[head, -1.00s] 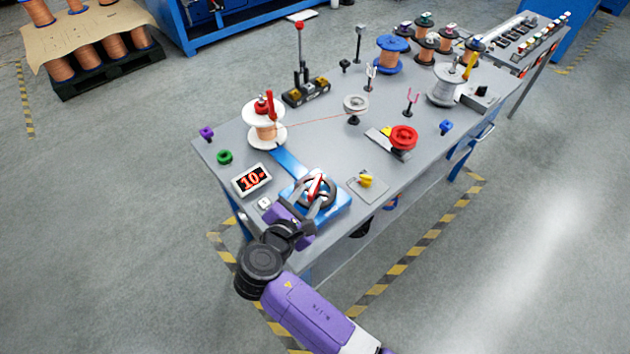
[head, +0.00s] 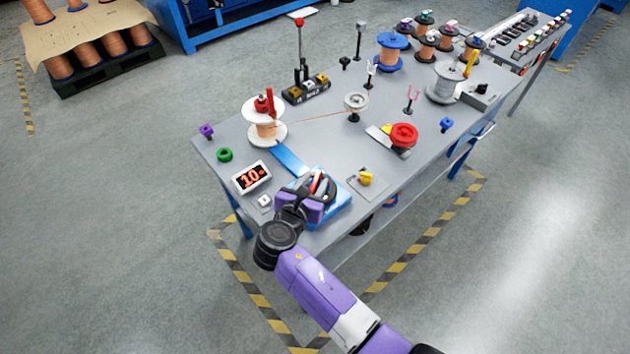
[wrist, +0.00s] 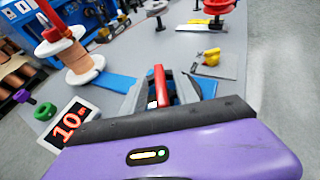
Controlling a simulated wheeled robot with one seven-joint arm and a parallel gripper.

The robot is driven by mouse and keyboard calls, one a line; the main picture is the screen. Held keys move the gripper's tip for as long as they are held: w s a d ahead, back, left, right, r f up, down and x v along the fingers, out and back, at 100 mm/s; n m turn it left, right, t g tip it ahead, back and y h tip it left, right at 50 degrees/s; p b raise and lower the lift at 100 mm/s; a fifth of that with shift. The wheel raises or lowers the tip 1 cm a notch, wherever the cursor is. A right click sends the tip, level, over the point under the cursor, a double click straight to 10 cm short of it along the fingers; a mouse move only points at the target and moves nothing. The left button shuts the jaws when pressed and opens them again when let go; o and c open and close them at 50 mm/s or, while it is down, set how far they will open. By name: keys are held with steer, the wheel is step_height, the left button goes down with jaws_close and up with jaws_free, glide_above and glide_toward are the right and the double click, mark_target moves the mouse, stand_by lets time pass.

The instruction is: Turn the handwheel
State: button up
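The dark handwheel (head: 331,187) sits on a blue base (head: 338,210) at the near edge of the grey table, largely hidden by my gripper in the head view. A red bar rises at the wheel and shows in the wrist view (wrist: 160,86). My gripper (head: 317,186) is at the wheel, its grey fingers (wrist: 162,92) on either side of the red bar. The fingers look apart, with a gap to the right of the bar. Contact with the wheel cannot be made out.
A display (head: 251,177) reading 10 stands left of the wheel. A yellow knob (head: 365,178) on a plate is close on the right. A copper wire spool (head: 265,123), a grey pulley (head: 355,101) and a red wheel (head: 403,135) stand further back. The floor in front is free.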

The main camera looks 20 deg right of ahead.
steer(key=shift+w+d+f, duration=0.2)
steer(key=shift+w+d, duration=0.15)
steer(key=shift+w, duration=0.05)
jaws_close()
